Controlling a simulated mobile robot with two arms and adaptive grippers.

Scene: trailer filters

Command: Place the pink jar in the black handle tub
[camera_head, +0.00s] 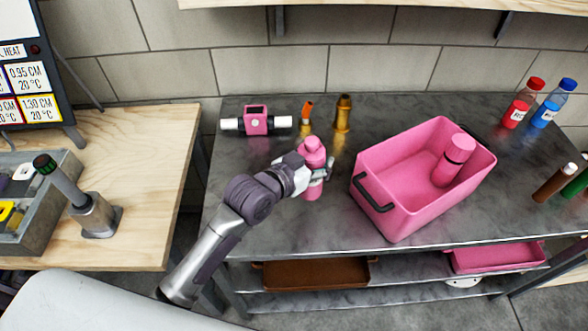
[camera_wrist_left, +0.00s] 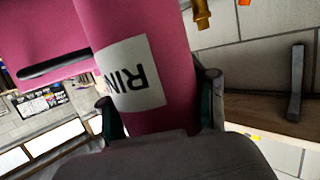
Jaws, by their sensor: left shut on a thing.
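A pink jar (camera_head: 312,148) with a narrower pink top stands upright above or on the metal table, left of the tub. My left gripper (camera_head: 318,172) is shut around its body. In the left wrist view the jar (camera_wrist_left: 178,60) shows a white label with dark letters, with a finger on each side. The pink tub (camera_head: 400,215) with a black handle (camera_head: 374,195) is to the right; it also shows in the left wrist view (camera_wrist_left: 40,30). A second pink jar (camera_head: 455,158) with a dark band leans inside the tub. I cannot tell whether the held jar touches the table.
A pink-and-white fitting (camera_head: 256,121), an orange-topped piece (camera_head: 306,116) and a brass nozzle (camera_head: 343,113) stand behind. Red (camera_head: 522,103) and blue (camera_head: 553,103) bottles are at back right. A shelf (camera_head: 380,3) overhangs the wall. The tabletop left of my gripper is clear.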

